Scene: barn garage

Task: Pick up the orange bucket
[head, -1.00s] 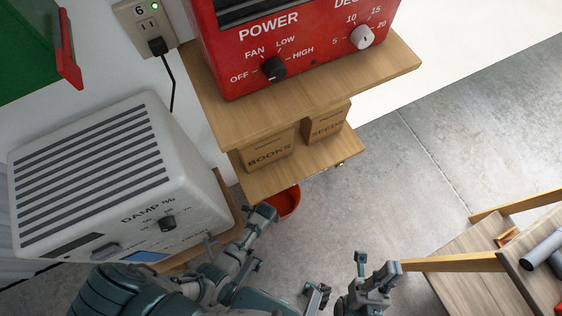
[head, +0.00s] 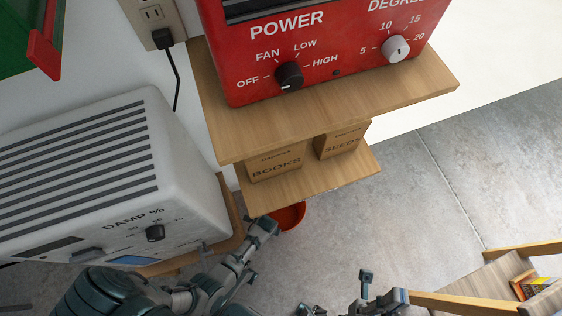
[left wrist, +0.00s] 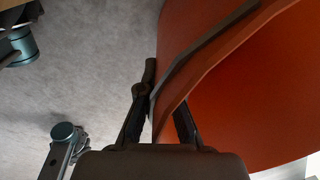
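The orange bucket (head: 288,217) is low down below the small wooden shelf in the head view, and the shelf hides much of it. My left gripper (head: 266,226) is at its near left side. In the left wrist view, the bucket (left wrist: 200,45) fills the right side, with a grey strip along its rim. My left gripper (left wrist: 166,105) has its fingers apart, one on each side of the bucket's wall at the rim; I see no firm grip. My right gripper (head: 382,300) is at the bottom of the head view, away from the bucket; its fingers are unclear.
A wooden stand (head: 330,103) carries a red heater (head: 320,50), with boxes marked BOOKS (head: 276,164) and SEEDS (head: 343,141) below. A white dehumidifier (head: 80,180) stands left. Wooden steps (head: 480,285) are at lower right. The concrete floor between is clear.

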